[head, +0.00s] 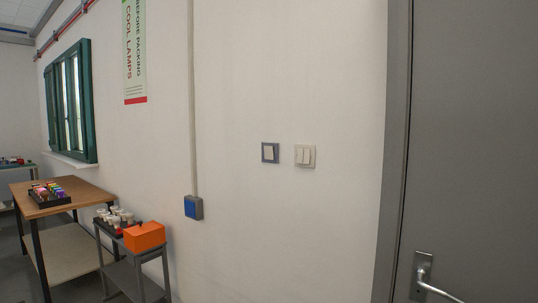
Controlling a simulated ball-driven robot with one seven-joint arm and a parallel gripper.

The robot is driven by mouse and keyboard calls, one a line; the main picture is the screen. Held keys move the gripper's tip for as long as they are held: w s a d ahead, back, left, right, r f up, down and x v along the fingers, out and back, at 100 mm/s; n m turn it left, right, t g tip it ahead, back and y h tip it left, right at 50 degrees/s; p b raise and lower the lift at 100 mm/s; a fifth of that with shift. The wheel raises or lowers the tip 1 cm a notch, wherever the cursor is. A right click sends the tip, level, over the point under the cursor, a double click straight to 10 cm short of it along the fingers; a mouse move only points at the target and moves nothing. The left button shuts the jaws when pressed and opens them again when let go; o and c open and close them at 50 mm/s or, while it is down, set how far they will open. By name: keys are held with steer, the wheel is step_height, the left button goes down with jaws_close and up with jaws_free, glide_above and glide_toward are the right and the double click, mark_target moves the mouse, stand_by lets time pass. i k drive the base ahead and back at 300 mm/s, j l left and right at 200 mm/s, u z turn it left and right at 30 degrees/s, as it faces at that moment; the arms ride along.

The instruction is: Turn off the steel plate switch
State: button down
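On the pale wall left of the door, a switch with a dark grey, steel-looking plate (264,158) and a single light rocker sits near the middle of the head view. Just right of it, apart from it, is a cream switch (311,162) with two rockers side by side. The steel plate looks like the one the task names. Whether its rocker is pressed up or down is too small to tell. My gripper is not in view.
A grey door (475,130) with a lever handle (422,272) stands at right. A blue box (193,208) ends a wall conduit. A grey trolley (125,273) with an orange box (144,236) and a wooden-topped table (85,190) stand left. The wall below the switches is clear.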

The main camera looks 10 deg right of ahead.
mark_target(268, 150)
steer(key=i+j+z, duration=0.2)
steer(key=i+j, duration=0.15)
steer(key=i+j+z, duration=0.15)
steer(key=i+j, duration=0.2)
steer(key=i+j+z, duration=0.2)
steer(key=i+j, duration=0.25)
steer(key=i+j+z, duration=0.15)
steer(key=i+j, duration=0.2)
steer(key=j, duration=0.15)
steer(key=i+j+z, duration=0.2)
steer(key=j, duration=0.35)
steer(key=i, duration=0.1)
